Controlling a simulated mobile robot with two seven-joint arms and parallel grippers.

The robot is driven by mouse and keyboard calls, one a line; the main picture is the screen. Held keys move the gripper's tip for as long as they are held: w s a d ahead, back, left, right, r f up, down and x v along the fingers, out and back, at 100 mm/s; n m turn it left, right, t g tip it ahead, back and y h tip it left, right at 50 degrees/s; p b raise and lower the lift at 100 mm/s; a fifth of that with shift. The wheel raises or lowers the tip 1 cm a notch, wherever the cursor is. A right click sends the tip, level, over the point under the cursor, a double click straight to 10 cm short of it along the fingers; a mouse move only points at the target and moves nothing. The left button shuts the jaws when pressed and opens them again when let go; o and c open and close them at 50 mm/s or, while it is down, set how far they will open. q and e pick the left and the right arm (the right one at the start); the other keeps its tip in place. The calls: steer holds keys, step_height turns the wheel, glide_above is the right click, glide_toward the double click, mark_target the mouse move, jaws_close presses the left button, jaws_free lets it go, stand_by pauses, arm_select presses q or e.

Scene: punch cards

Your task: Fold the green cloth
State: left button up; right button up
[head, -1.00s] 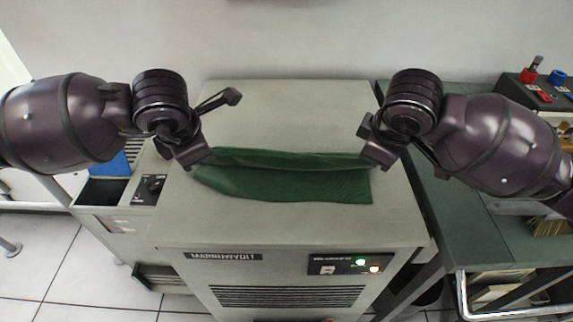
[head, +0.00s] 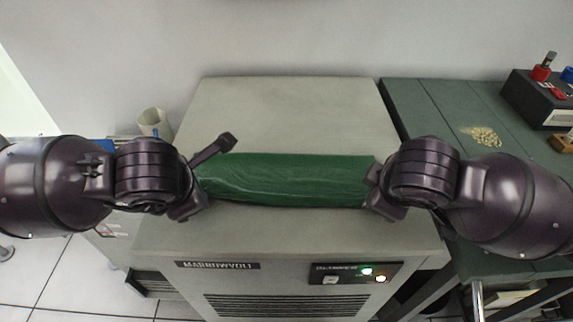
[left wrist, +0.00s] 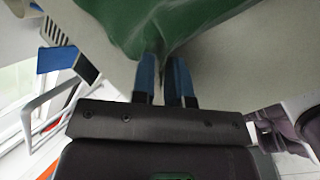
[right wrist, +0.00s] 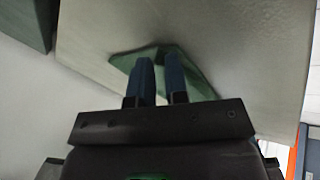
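The green cloth (head: 285,180) lies on top of the grey cabinet as a long band running left to right, with one layer seemingly over another. My left gripper (head: 188,210) is at its near left corner. In the left wrist view, the cloth (left wrist: 150,22) bunches between the close-set blue fingertips (left wrist: 163,60). My right gripper (head: 380,208) is at the near right corner. In the right wrist view, a small part of the cloth (right wrist: 195,75) shows around the fingertips (right wrist: 158,62). Both grippers look shut on the cloth; the corners are partly hidden.
The grey cabinet top (head: 290,110) is clear behind the cloth. Its front edge is close before the grippers. A green bench (head: 430,105) stands to the right, with a dark box (head: 535,100) on it. A pale cup (head: 153,122) stands at the left.

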arm_select(q)
steer(key=o, duration=0.5)
steer(key=shift+c, duration=0.2)
arm_select(e)
steer(key=o, duration=0.4)
arm_select(q)
steer(key=shift+o, duration=0.4)
arm_select(e)
steer(key=shift+o, duration=0.7)
arm_select(q)
step_height(320, 180, up, 9)
steer(key=s, duration=0.2)
arm_select(e)
step_height(320, 180, up, 9)
steer(key=s, duration=0.2)
arm_select(q)
steer(key=shift+c, duration=0.2)
arm_select(e)
steer(key=shift+c, duration=0.2)
